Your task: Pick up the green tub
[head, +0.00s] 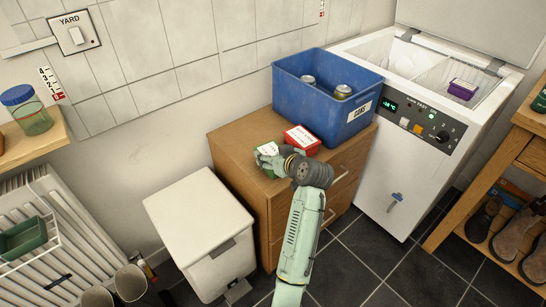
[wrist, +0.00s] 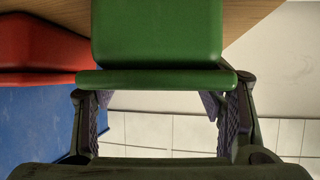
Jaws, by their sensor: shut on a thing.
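The green tub (wrist: 157,35) fills the upper middle of the wrist view, with its wide green rim towards me. In the head view only its pale top and a little green (head: 267,148) show beside my gripper, over the left part of the wooden drawer unit's top (head: 236,130). My gripper (head: 268,160) is shut on the tub. In the wrist view its two dark fingers (wrist: 160,112) stand at either side of the tub's rim. I cannot tell whether the tub touches the wood.
A red tub (head: 302,138) stands close to the right of the green one. A blue bin (head: 308,105) with cans is behind it. An open chest freezer (head: 395,165) stands at the right. A white lidded bin (head: 198,215) stands at the front left.

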